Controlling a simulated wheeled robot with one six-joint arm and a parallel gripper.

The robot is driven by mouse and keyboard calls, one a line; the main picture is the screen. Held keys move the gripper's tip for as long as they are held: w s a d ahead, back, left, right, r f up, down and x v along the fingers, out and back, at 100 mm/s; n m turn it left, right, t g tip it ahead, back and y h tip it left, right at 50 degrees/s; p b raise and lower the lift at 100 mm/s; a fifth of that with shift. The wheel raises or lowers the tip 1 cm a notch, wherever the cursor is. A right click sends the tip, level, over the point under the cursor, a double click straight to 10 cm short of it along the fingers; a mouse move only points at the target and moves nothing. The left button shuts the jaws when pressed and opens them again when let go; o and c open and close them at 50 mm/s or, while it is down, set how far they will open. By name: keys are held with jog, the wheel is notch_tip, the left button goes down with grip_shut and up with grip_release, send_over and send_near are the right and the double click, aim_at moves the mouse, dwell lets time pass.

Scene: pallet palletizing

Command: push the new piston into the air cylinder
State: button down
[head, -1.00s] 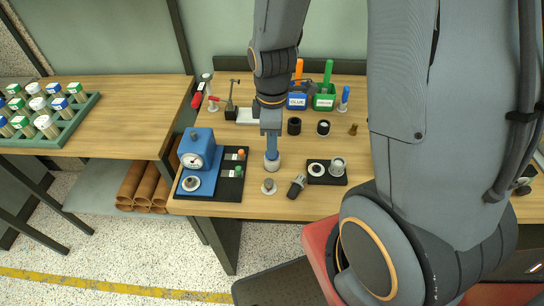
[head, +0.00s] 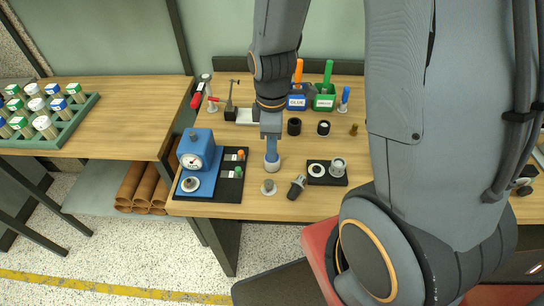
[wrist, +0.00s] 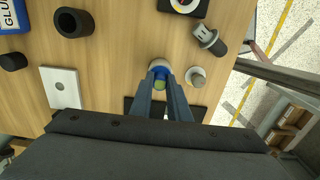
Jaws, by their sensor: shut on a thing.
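My gripper (wrist: 163,90) points down with its fingers shut on a small green-topped piece with a blue ring, which I take to be the new piston (wrist: 160,84). In the head view my gripper (head: 272,154) is right above a silver cylinder (head: 272,168), apparently the air cylinder, upright on the bench. Its pale rim (wrist: 158,63) shows beyond the fingertips in the wrist view. The piston appears to be at the cylinder's mouth; the fingers hide how deep it sits. A round cap with a knob (head: 268,187) stands close by.
A black-and-silver part (head: 297,187) lies near the front edge. A black block (head: 332,180) holds a white ring and a silver cup. A blue gauge unit (head: 196,150) stands left. Black sleeves (head: 294,126) and the glue bin (head: 297,102) are farther back.

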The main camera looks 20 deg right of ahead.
jog(key=c, duration=1.6)
grip_release()
jog(key=shift+r+b, duration=0.7)
jog(key=shift+r, duration=3.15)
